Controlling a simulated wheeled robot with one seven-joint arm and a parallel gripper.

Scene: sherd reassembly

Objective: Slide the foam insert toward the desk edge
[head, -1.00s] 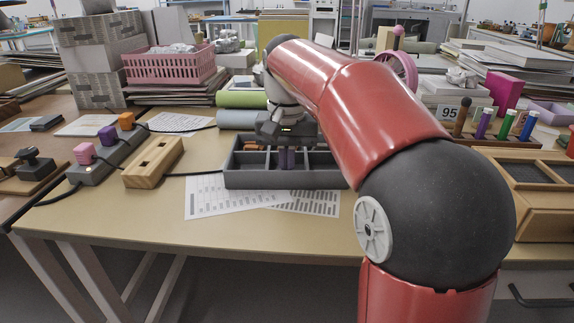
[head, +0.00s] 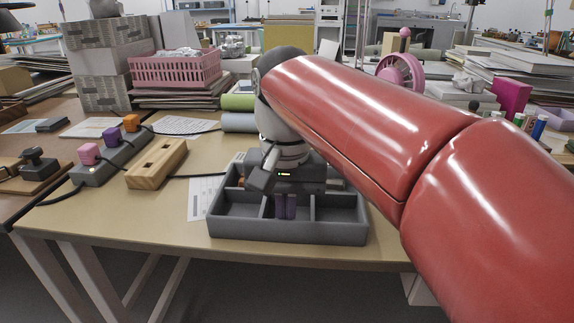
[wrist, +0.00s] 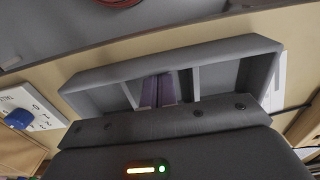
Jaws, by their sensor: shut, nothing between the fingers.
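The foam insert is a grey, open-topped block with several compartments (head: 235,228). It lies on the desk close to the front edge, with a narrow strip of desk top in front of it. It also shows in the wrist view (wrist: 185,56). My gripper (head: 286,215) points down into the insert, with its purple fingers shut, side by side and empty, in a middle compartment. The fingers also show in the wrist view (wrist: 157,92). Whether they touch a wall of the insert is unclear. My wrist and arm hide the back of the insert.
The beige desk (head: 120,222) ends just in front of the insert. Printed paper (head: 200,198) lies partly under the insert. A pink basket (head: 175,70) is behind.

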